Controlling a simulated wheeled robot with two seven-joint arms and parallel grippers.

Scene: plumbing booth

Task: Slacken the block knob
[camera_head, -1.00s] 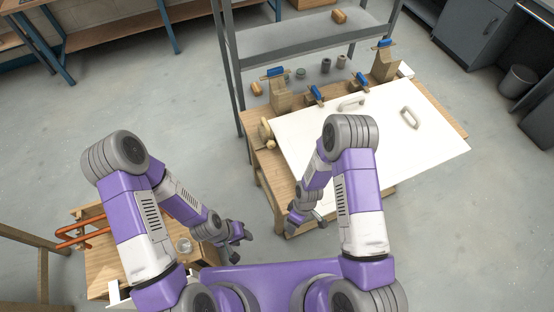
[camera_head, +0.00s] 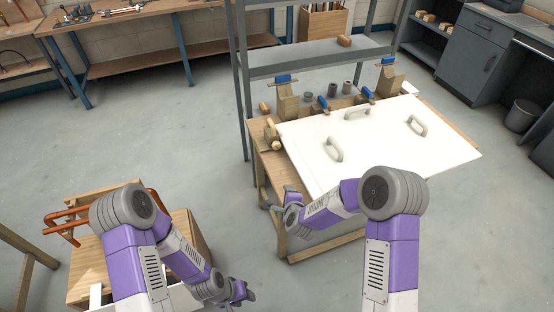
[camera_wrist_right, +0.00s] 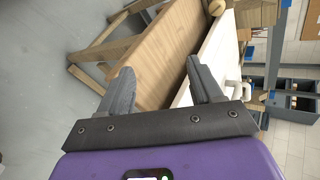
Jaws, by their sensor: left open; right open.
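A round wooden piece (camera_head: 270,129) and a second pale wooden piece (camera_head: 275,145) sit at the left end of the workbench (camera_head: 283,180). One of them may be the block knob; I cannot tell which. My right gripper (camera_head: 272,198) is open and empty, in front of the bench's left end and apart from these pieces. Its fingers (camera_wrist_right: 160,82) are spread in the wrist view. My left gripper (camera_head: 245,292) is open, low at the bottom middle.
A white board (camera_head: 380,145) with several grey handles covers much of the bench. Wooden blocks with blue-handled clamps (camera_head: 287,95) line its back edge. A grey shelf (camera_head: 310,55) stands behind. A small wooden table with copper pipes (camera_head: 75,212) is at lower left. Open floor lies between.

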